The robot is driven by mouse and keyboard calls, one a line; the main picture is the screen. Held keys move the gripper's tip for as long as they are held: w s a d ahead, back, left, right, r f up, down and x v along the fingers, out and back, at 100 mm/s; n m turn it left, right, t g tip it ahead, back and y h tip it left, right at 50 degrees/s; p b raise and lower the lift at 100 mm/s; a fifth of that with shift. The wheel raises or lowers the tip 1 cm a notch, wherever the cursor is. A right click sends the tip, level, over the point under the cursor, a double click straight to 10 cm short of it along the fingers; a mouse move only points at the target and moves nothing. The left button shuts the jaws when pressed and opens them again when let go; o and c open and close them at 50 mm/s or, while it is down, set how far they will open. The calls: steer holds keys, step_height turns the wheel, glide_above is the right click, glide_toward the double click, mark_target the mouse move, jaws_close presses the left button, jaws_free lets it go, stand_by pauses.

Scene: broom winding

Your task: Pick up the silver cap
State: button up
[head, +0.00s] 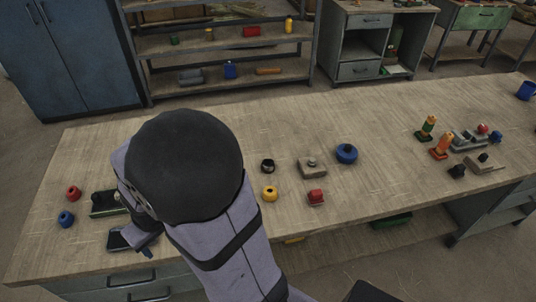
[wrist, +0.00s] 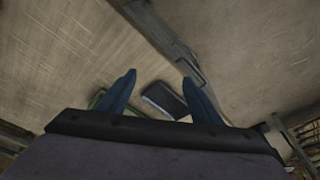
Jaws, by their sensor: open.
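I cannot make out the silver cap for certain in either view. In the head view, a small grey knob-like piece (head: 312,162) sits on a grey-brown block (head: 313,172) near the table's middle; I cannot tell if it is the cap. My gripper (wrist: 158,79) is open and empty in the wrist view, its two dark blue fingers apart. Beyond the fingers lie a dark tray (wrist: 168,99) and a green tray (wrist: 97,98). In the head view my arm hides most of the gripper and part of both trays at the table's left.
A red piece (head: 73,193) and a blue piece (head: 66,218) stand at the table's left end. A black ring (head: 268,166), a yellow piece (head: 269,193), a red piece (head: 316,197) and a blue piece (head: 346,153) stand mid-table. Several parts crowd the right end.

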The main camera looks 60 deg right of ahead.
steer(key=w+d+m, duration=0.3)
steer(key=w+d, duration=0.1)
steer(key=d, duration=0.8)
steer(key=m+g+h, duration=0.1)
steer(key=m+h, duration=0.1)
steer(key=m, duration=0.5)
glide_toward(268, 163)
steer(key=f, duration=0.1)
steer(key=shift+w+d+f, duration=0.1)
steer(key=shift+w+f, duration=0.2)
steer(key=shift+f, duration=0.25)
steer(key=shift+w+d+f, duration=0.1)
steer(key=shift+w+f, duration=0.2)
steer(key=shift+f, duration=0.25)
steer(key=shift+s+p+x, duration=0.15)
steer(key=shift+p+x, duration=0.5)
steer(key=shift+x, duration=0.6)
steer(key=shift+s+p+x, duration=0.15)
steer(key=shift+p+x, duration=0.5)
steer(key=shift+x, duration=0.65)
steer(key=shift+d, duration=0.15)
steer(key=c, duration=1.1)
